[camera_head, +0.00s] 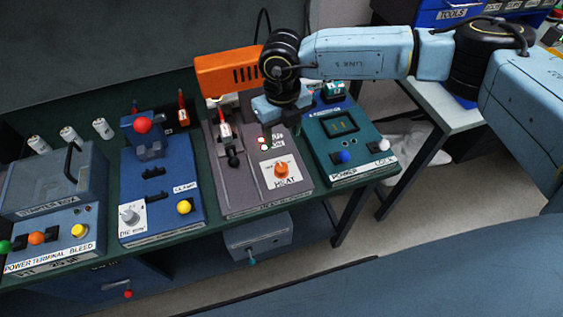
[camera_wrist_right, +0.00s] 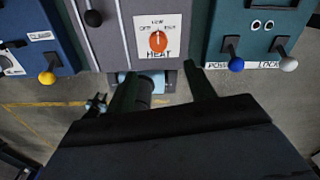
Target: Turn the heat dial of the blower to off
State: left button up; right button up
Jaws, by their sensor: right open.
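The blower's grey base (camera_head: 235,195) stands on the green bench. Its orange heat dial (camera_head: 281,169) sits on a white plate marked HEAT. In the right wrist view the dial (camera_wrist_right: 158,41) shows beyond the fingertips, with a light pointer mark that looks turned up toward LOW; OFF is printed at upper left. My right gripper (camera_wrist_right: 161,72) is open and empty, its two fingers apart below the dial in that view and not touching it. In the head view my right gripper (camera_head: 283,122) hangs over the blower's rear part, and its fingers are hard to make out.
An orange blower body (camera_head: 226,73) stands behind, close to my right wrist. A black-knobbed lever (camera_head: 233,160) is left of the dial. The green POWER/LOCK unit (camera_head: 350,150) is at right, the blue CLAMP unit (camera_head: 160,200) at left. A grey box (camera_head: 258,238) hangs below the bench edge.

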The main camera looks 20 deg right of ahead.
aim_at(281, 166)
notch_tip(281, 166, down, 13)
jog(key=shift+s+a+r, duration=0.1)
jog(key=shift+r, duration=0.1)
jog(key=shift+c, duration=0.3)
jog(key=c, duration=0.9)
